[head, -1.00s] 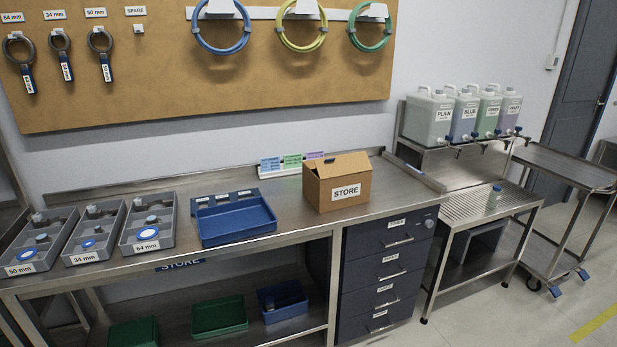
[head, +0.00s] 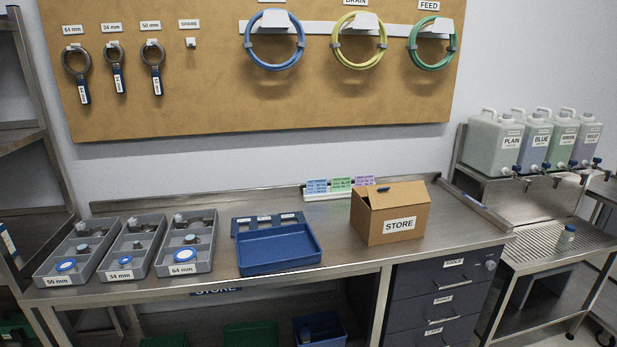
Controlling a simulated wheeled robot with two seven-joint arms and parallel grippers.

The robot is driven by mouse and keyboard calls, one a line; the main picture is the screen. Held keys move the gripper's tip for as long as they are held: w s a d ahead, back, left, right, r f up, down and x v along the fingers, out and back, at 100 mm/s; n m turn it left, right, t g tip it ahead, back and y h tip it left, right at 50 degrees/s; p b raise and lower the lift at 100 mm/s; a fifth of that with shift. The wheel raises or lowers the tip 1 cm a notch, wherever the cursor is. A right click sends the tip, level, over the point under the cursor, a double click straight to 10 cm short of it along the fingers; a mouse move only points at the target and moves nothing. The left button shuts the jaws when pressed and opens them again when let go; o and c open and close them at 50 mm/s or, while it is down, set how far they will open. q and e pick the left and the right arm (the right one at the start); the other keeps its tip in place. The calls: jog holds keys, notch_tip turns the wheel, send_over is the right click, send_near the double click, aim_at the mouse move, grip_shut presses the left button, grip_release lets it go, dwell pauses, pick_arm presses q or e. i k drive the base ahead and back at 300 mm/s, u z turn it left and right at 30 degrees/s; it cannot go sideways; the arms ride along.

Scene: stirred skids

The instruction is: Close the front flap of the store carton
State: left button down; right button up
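The store carton (head: 405,224) is a brown cardboard box with a white STORE label on its front. It stands upright on the steel bench, right of the blue tray. A flap at its upper left stands raised and tilted, with a small dark blue thing (head: 383,189) showing at its edge. The top panel looks folded over much of the box. I cannot tell from here which flap is the front one. Neither of my grippers is in the head view.
The steel bench top (head: 345,262) is bare in front of the carton. The blue tray (head: 278,249) is to its left, then grey bins (head: 187,243). Coloured cards (head: 341,185) stand behind. Drawers (head: 437,299) are below; jugs (head: 494,142) stand on a rack at right.

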aim_at(401, 194)
jog(key=u, duration=0.25)
jog(key=i, duration=0.7)
jog(key=z, duration=0.6)
jog(key=i, duration=0.55)
jog(key=z, duration=0.55)
